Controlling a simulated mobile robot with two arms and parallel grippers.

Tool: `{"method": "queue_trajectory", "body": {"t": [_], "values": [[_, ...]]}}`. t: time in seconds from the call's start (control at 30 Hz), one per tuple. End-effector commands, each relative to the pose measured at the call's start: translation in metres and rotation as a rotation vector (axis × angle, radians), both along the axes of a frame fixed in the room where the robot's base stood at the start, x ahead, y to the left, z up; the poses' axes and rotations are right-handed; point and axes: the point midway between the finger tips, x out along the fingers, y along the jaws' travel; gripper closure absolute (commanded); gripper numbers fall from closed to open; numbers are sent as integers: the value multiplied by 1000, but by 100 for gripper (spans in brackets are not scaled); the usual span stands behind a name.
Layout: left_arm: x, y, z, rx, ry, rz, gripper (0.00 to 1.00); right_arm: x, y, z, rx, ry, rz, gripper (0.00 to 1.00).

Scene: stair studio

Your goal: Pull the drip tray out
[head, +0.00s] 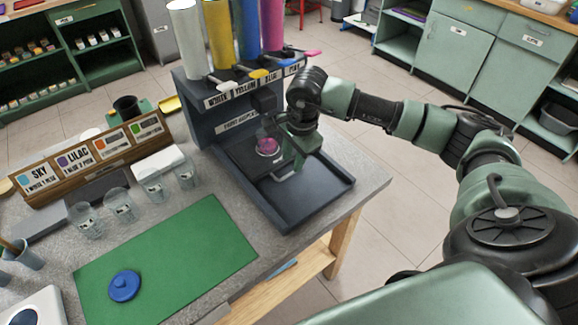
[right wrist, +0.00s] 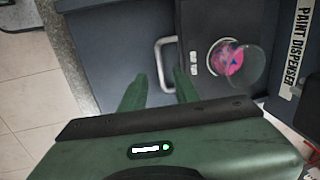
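The paint dispenser (head: 232,128) is a dark blue-grey stand with a low, rimmed base (head: 310,190) reaching forward. The black drip tray (head: 250,160) lies in this base, under the nozzle. Its pale U-shaped handle (right wrist: 160,62) faces the front and also shows in the head view (head: 284,177). A clear cup (right wrist: 236,64) with pink and blue paint stands on the tray. My right gripper (right wrist: 158,78) is open above the handle; in the wrist view, part of the handle shows between its fingers. Contact cannot be told. My left gripper is out of view.
Several paint cylinders (head: 222,35) stand on top of the dispenser. The base's front part is bare. A green mat (head: 170,260) with a blue lid (head: 124,286) and several clear cups (head: 118,203) are to the left. The table edge runs close to the dispenser's right.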

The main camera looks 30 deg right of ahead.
Motion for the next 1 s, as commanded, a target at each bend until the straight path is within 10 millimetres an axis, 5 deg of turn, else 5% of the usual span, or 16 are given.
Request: {"method": "queue_trajectory", "body": {"t": [0.3, 0.67, 0.8, 1.0], "values": [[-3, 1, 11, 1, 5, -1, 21, 8, 2, -45, 4, 1, 0, 69], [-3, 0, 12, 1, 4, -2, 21, 10, 3, -54, 4, 0, 0, 69], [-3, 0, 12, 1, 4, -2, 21, 10, 3, -53, 4, -1, 0, 100], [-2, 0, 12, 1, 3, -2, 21, 10, 2, -53, 4, -1, 0, 100]]}}
